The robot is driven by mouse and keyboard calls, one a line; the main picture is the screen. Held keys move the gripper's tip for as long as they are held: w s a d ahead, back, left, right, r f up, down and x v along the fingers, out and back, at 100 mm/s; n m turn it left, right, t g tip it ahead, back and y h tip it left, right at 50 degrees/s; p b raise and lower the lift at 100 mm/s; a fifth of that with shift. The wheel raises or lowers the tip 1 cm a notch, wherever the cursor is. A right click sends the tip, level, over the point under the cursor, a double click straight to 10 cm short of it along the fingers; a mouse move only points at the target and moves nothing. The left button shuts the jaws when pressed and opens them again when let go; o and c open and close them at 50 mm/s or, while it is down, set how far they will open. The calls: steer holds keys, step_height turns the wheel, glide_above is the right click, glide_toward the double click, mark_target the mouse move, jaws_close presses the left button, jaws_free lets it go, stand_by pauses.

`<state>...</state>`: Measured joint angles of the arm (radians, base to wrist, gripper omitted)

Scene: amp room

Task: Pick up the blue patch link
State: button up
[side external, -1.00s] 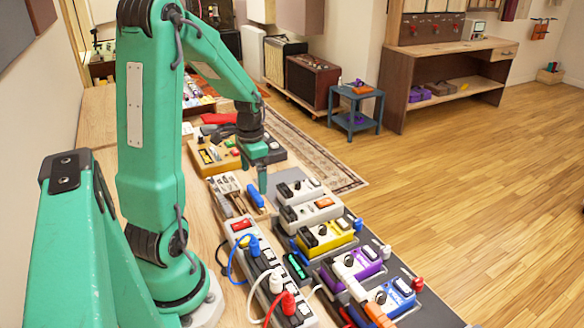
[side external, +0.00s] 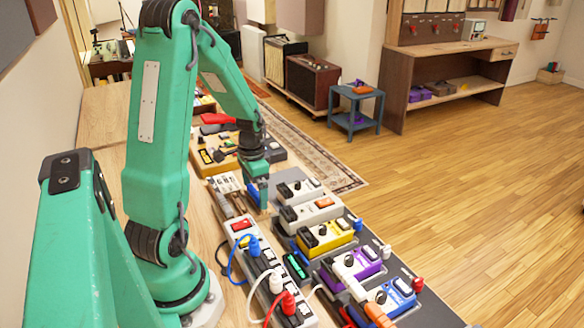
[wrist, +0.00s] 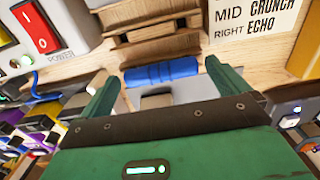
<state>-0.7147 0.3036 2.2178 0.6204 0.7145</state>
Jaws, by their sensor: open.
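The blue patch link (wrist: 161,72) is a short blue cylinder in the wrist view, lying crosswise on pale wood. It sits between the lines of my gripper's (wrist: 160,84) two green fingers, just beyond their tips. The fingers are spread wide, with nothing held between them. In the side view my gripper (side external: 260,200) points down at the link, and only a bit of blue (side external: 252,191) shows beside the fingers. I cannot tell there how much height is left between them.
A power strip (side external: 247,242) with plugs and a red switch lies toward the camera. Several pedals, such as the yellow one (side external: 322,240), stand to the right. A wooden holder (wrist: 150,32) and a label card (wrist: 262,18) are close by in the wrist view.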

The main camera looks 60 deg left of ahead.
mark_target(255, 192)
steer(key=c, duration=0.9)
steer(key=shift+r, duration=0.65)
step_height(255, 192, up, 3)
steer(key=shift+r, duration=0.1)
steer(key=d+r, duration=0.2)
steer(key=d, duration=0.1)
steer(key=w+d+r, duration=0.1)
steer(key=d+r, duration=0.1)
steer(key=d, duration=0.2)
steer(key=w+d+r, duration=0.1)
steer(key=d+r, duration=0.1)
steer(key=d, duration=0.2)
steer(key=shift+d+r, duration=0.25)
steer(key=shift+d, duration=0.15)
steer(key=shift+w+d+r, duration=0.25)
steer(key=shift+d+r, duration=0.15)
steer(key=shift+d, duration=2.25)
steer(key=shift+w+d+r, duration=0.25)
steer(key=shift+d+r, duration=0.15)
steer(key=shift+d, duration=2.3)
steer(key=shift+w+d+r, duration=0.25)
steer(key=shift+d+r, duration=0.15)
steer(key=shift+d, duration=2.25)
